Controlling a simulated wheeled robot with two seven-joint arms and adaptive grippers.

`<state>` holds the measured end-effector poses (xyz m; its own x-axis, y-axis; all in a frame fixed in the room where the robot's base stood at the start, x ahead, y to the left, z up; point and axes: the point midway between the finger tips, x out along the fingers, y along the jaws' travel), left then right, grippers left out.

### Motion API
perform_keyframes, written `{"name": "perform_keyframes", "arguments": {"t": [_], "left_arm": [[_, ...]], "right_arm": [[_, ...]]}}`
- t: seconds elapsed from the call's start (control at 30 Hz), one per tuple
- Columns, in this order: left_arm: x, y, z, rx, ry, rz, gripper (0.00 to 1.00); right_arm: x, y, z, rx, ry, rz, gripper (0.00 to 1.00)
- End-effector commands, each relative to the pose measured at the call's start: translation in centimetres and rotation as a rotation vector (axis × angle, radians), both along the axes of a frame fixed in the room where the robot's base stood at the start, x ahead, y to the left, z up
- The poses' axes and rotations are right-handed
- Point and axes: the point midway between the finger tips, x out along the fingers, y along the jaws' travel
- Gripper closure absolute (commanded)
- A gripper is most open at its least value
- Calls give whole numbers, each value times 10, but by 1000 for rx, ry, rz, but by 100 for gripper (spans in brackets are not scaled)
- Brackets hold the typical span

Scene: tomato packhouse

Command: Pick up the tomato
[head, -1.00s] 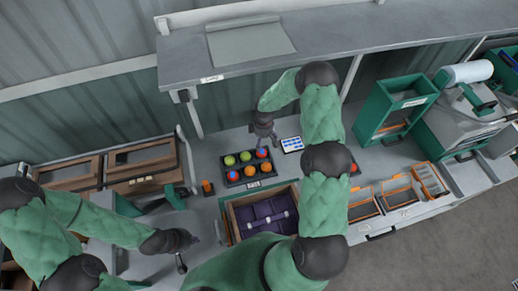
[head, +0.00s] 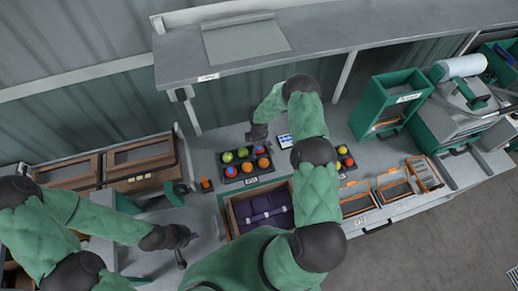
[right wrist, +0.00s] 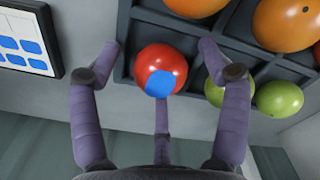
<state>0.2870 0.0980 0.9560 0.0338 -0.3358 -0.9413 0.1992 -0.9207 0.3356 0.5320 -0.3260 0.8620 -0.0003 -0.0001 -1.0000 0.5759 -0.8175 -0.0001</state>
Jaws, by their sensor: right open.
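A red tomato with a blue patch (right wrist: 160,70) sits in the corner cell of a dark tray (right wrist: 130,35). In the head view this tomato (head: 260,150) is at the tray's far right corner. My right gripper (right wrist: 159,82) is open, its fingers spread around the tomato with none visibly closed on it. In the head view the right gripper (head: 257,136) hangs just behind that corner. My left gripper (head: 184,240) is far off to the left, away from the tray; its fingers are too small to read.
Green tomatoes (right wrist: 280,98) and orange tomatoes (right wrist: 288,24) fill neighbouring cells. A tablet-like panel (head: 284,140) lies right of the tray. A second tomato tray (head: 347,172) is partly hidden behind my right arm. A wooden-edged crate with purple lining (head: 232,222) stands in front.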

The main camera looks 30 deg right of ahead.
Motion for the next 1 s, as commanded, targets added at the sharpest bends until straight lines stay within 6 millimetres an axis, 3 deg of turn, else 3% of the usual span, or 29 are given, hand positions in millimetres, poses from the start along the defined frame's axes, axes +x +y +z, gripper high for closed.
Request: {"name": "perform_keyframes", "arguments": {"t": [0.2, 0.37, 0.77, 1.0], "left_arm": [[0, 0, 0, 0, 0, 0, 100], [0, 0, 0, 0, 0, 0, 100], [0, 0, 0, 0, 0, 0, 100], [0, 0, -4, 0, 0, 0, 100]], "right_arm": [[0, 0, 0, 0, 0, 0, 26], [0, 0, 0, 0, 0, 0, 66], [0, 0, 1, 0, 0, 0, 67], [1, 0, 11, 0, -2, 0, 67]]}}
